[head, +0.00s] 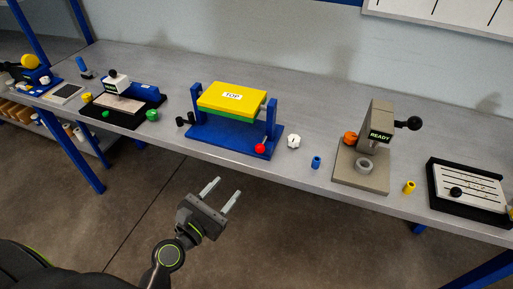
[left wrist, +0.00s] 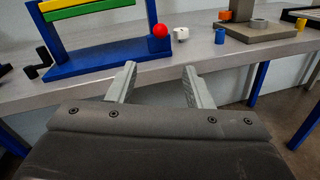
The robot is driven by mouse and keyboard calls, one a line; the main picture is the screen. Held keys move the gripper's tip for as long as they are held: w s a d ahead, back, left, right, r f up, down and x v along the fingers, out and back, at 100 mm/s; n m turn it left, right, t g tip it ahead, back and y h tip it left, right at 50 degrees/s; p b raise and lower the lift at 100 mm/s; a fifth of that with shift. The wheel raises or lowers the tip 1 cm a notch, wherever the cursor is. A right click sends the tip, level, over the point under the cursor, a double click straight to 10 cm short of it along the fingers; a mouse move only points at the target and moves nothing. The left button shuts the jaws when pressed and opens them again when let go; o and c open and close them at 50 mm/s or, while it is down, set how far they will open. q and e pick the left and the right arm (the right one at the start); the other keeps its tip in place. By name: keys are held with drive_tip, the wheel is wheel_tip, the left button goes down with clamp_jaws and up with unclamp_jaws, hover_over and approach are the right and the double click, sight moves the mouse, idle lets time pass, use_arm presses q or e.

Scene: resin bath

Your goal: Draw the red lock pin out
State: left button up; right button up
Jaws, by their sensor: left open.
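The red lock pin shows as a red ball knob (head: 260,148) at the front right foot of a blue stand (head: 222,140). The stand carries a yellow block marked TOP (head: 232,97) over a green layer. In the left wrist view the red knob (left wrist: 160,30) sits at the base of the right blue post, above and between my fingers. My left gripper (head: 222,191) is open and empty, in front of the table edge and short of the knob. The pin's shaft is hidden. My right gripper is not in view.
A white knob (head: 293,141) and a blue cylinder (head: 316,162) stand right of the stand. A READY press (head: 376,130) is further right. Open floor lies before the table.

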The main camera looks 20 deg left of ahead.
sight(257, 151)
use_arm(q)
drive_tip(key=p+x, duration=0.1)
drive_tip(key=x, duration=0.9)
drive_tip(key=p+x, duration=0.1)
drive_tip(key=x, duration=0.4)
drive_tip(key=shift+w+d+r+p, duration=0.2)
drive_tip(key=shift+w+r+p, duration=0.1)
drive_tip(key=shift+w+p, duration=0.05)
drive_tip(key=shift+x, duration=0.8)
